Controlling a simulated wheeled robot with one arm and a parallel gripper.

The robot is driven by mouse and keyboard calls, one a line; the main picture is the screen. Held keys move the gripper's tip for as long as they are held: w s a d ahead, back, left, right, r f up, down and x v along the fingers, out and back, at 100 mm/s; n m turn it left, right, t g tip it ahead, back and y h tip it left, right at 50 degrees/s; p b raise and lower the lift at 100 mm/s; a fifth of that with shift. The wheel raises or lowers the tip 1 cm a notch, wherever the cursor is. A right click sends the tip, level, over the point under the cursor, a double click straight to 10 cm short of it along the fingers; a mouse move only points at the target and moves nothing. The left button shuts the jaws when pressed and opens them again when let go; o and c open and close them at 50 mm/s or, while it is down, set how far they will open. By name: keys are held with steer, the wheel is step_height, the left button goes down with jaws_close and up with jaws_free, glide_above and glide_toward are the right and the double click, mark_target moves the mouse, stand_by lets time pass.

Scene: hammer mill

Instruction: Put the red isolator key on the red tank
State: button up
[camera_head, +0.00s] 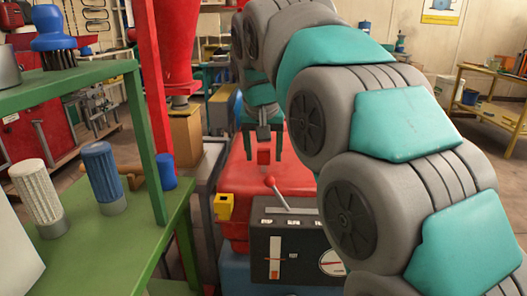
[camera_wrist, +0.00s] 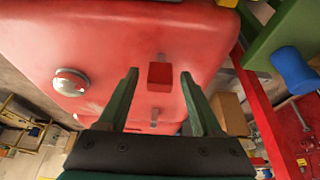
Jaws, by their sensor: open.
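The red isolator key (camera_head: 264,157) is a small red block with a grey part by it. It shows between the fingers of my gripper (camera_head: 263,161) in the head view. In the wrist view the key (camera_wrist: 160,76) lies against the top of the red tank (camera_wrist: 110,38), between the two open fingertips (camera_wrist: 160,72), with a visible gap on each side. The red tank (camera_head: 238,178) sits below my gripper in the head view, partly hidden by my arm. Whether the key's underside touches the tank is hard to tell.
A green bench (camera_head: 110,250) with cylindrical brushes is at left, beside a red post (camera_head: 150,90). A round metal cap (camera_wrist: 70,82) is on the tank.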

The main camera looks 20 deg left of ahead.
steer(key=p+v, duration=0.2)
steer(key=v, duration=1)
steer(key=shift+s+d, duration=0.1)
steer(key=shift+d, duration=0.05)
steer(key=s+d+f+m+g+h, duration=0.1)
steer(key=s+d+f, duration=0.2)
steer(key=d+f, duration=0.6)
steer(key=s+d+f+m+g+h, duration=0.1)
steer(key=s+d+f+g, duration=0.2)
steer(key=d, duration=0.9)
steer(key=s+d+f+g, duration=0.1)
steer(key=s+d+f, duration=0.4)
steer(key=s+f, duration=0.5)
steer(key=s+d+f+g+y, duration=0.1)
steer(key=s+d+f, duration=0.4)
steer(key=s+f, duration=0.5)
steer(key=s, duration=0.3)
steer(key=shift+d+m, duration=0.25)
steer(key=shift+m, duration=0.15)
